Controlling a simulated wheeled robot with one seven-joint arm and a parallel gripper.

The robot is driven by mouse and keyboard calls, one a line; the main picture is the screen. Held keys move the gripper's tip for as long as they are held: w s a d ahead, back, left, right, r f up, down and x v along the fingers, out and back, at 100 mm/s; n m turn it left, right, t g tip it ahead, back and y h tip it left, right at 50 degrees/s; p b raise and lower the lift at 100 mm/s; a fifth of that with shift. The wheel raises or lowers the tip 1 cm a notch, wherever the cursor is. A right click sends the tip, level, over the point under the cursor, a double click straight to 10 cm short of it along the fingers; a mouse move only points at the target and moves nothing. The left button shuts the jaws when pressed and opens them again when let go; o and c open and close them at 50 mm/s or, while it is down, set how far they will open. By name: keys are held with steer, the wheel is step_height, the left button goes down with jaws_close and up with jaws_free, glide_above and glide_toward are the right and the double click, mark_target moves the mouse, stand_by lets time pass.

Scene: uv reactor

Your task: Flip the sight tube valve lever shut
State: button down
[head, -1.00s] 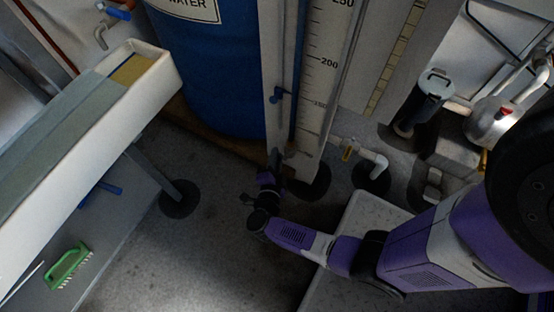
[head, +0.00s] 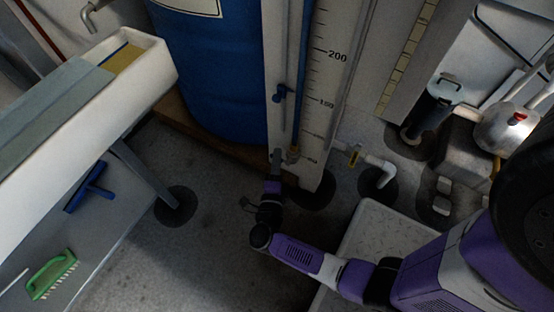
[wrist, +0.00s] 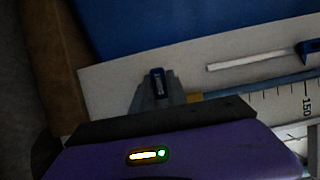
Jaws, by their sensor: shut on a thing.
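The sight tube panel, a white upright board (head: 271,60) with a printed scale (head: 327,90), stands in front of the blue tank. A blue valve lever (head: 280,94) sits partway up it and shows at the right edge in the wrist view (wrist: 309,48). Low on the panel, a brass-coloured fitting (head: 293,154) is partly visible. My gripper (head: 276,160) is at the panel's foot, beside this fitting. In the wrist view, its grey fingers (wrist: 157,98) are shut around a dark blue lever (wrist: 157,83) with pale lettering. The lever's lower part is hidden.
A blue tank (head: 210,80) stands behind the panel. A white channel (head: 130,85) fills the left, with a green brush (head: 50,275) below. The floor (head: 175,255) left of my arm is clear.

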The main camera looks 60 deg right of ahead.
stand_by(0.3)
steer(key=c, duration=1.3)
jaws_free()
steer(key=shift+a, duration=0.1)
steer(key=p+v, duration=0.1)
steer(key=v, duration=0.6)
steer(key=shift+s+a, duration=0.15)
steer(key=shift+a, duration=0.15)
